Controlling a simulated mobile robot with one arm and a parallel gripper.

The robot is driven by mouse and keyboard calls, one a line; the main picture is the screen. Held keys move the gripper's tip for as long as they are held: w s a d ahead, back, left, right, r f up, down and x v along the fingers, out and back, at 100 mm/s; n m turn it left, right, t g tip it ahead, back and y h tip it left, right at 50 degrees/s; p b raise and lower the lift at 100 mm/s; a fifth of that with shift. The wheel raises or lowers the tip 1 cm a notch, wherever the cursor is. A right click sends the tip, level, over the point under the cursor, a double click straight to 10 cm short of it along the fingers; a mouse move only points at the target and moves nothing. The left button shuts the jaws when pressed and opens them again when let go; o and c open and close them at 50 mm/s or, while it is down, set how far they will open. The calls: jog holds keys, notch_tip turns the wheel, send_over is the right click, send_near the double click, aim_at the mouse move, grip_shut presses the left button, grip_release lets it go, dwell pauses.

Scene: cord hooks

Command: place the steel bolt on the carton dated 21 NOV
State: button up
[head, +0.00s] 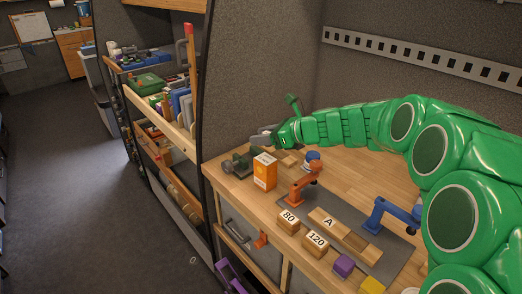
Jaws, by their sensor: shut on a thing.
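An orange and white carton (264,172) stands upright near the bench's left edge. The print on it is too small to read, so I cannot tell if it is dated 21 NOV. My green arm reaches in from the right, and my gripper (277,138) is at its far end, above and behind the carton and apart from it. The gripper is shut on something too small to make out. I cannot pick out the steel bolt for certain.
A dark green vise-like tool (238,164) is left of the carton. A small orange robot arm (301,186), a blue one (393,214) and wooden blocks marked 80 (288,222), 120 (315,245) and A (330,222) crowd the bench front. Shelves (160,112) stand left.

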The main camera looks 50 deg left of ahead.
send_over(261, 157)
jog(key=shift+s+d+f, duration=0.1)
jog(key=shift+f, duration=3.6)
jog(key=shift+f, duration=0.15)
jog(key=o, duration=1.1)
jog(key=shift+r, duration=0.2)
jog(key=v, duration=1.2)
jog(key=shift+f, duration=0.15)
